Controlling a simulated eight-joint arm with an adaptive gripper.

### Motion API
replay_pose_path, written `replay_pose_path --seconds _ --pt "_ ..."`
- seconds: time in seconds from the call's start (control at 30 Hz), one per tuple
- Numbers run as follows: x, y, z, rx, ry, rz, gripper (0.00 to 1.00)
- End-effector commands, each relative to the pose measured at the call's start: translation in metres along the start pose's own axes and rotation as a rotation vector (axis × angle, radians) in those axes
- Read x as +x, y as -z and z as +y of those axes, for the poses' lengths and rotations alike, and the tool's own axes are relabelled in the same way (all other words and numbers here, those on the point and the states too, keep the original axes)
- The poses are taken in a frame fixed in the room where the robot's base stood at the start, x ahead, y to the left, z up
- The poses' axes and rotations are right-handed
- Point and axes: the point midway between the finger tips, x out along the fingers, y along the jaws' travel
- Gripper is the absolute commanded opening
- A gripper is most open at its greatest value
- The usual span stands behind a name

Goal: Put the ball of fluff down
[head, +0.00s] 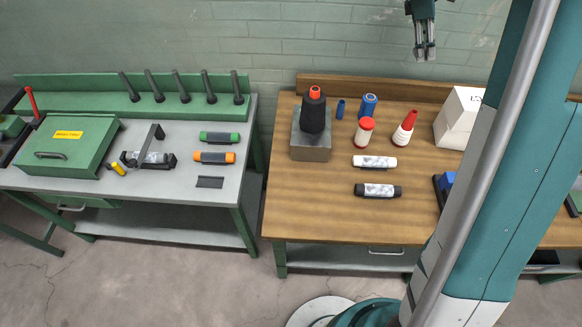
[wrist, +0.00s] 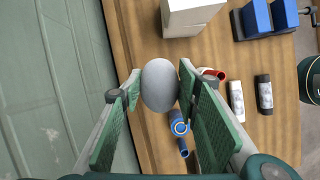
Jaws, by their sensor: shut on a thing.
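The ball of fluff (wrist: 160,86) is grey and egg-shaped in the wrist view, between the tips of my gripper's two green-padded fingers. My gripper (wrist: 159,84) is shut on it, with a fingertip against each side. In the head view my gripper (head: 425,52) hangs at the top, in front of the green brick wall and above the back of the wooden table (head: 310,215). I cannot make out the ball in the head view. In the wrist view the wooden table lies below the ball.
On the wooden table stand a black cone on a grey block (head: 311,150), blue spools (head: 369,105), a red-and-white bottle (head: 404,132), white boxes (head: 462,118) and two rollers (head: 376,191). The table's front left is clear. A grey-green bench (head: 230,190) stands left.

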Motion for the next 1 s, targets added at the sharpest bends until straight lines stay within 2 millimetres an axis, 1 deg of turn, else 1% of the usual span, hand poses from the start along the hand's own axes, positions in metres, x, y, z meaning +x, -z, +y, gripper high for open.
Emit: replay_pose_path --seconds 0.03,0.17,0.37,0.5,0.7,0.87,1.0 --pt "-0.005 0.01 -0.005 -0.01 -0.004 0.0 0.22" --pt "-0.018 0.032 -0.02 -0.031 -0.013 0.0 0.22" --pt "-0.043 0.073 -0.053 -0.074 -0.03 0.001 0.22" --pt "-0.061 0.104 -0.081 -0.107 -0.044 0.001 0.22" --pt "-0.083 0.144 -0.123 -0.156 -0.064 0.001 0.22" --pt "-0.099 0.173 -0.16 -0.193 -0.08 0.002 0.22" --pt "-0.11 0.196 -0.192 -0.228 -0.094 0.002 0.22"
